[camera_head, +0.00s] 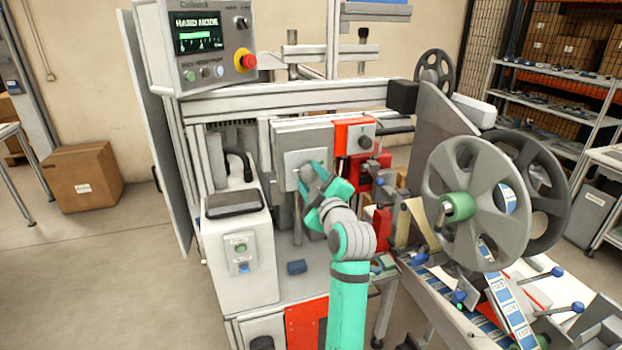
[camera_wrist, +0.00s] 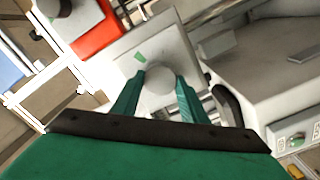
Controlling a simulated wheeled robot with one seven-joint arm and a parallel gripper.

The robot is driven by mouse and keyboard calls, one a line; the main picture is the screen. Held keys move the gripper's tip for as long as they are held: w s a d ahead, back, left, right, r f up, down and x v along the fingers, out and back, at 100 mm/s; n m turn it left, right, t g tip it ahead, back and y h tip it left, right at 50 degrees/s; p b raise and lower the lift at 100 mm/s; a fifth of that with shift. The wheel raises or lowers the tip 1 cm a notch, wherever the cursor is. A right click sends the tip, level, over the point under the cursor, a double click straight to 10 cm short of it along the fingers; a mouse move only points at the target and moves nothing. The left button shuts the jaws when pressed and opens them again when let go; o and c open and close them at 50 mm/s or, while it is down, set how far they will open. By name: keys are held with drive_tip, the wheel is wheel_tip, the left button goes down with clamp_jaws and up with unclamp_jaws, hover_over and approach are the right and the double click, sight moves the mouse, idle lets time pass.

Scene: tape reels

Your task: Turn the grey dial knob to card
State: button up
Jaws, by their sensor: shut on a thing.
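The grey dial knob (camera_wrist: 160,77) is round and sits on a pale square plate (camera_wrist: 150,45) on the machine front. A small green mark shows on the plate just beyond the knob. My gripper (camera_wrist: 160,80) has its two teal fingers on either side of the knob, shut on it. In the head view my gripper (camera_head: 312,176) reaches the plate (camera_head: 297,158) from the front right, and its fingers mostly hide the knob. I cannot read any card label or the knob's pointer. The screen (camera_head: 198,33) above reads what looks like "HAND MODE".
A second, darker knob (camera_head: 365,142) sits on a grey and red housing to the right. A control panel with a red stop button (camera_head: 244,60) is at upper left. Large grey reels (camera_head: 472,190) stand close to the right of my arm.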

drive_tip(key=shift+m, duration=0.3)
drive_tip(key=m, duration=0.3)
drive_tip(key=shift+m, duration=0.3)
drive_tip(key=m, duration=0.3)
drive_tip(key=shift+m, duration=0.3)
drive_tip(key=m, duration=0.7)
drive_tip(key=shift+d, duration=0.1)
drive_tip(key=m, duration=0.7)
drive_tip(key=shift+m, duration=0.3)
drive_tip(key=m, duration=0.3)
drive_tip(key=shift+f, duration=0.1)
drive_tip(key=shift+d+m, duration=0.1)
drive_tip(key=shift+m, duration=2.1)
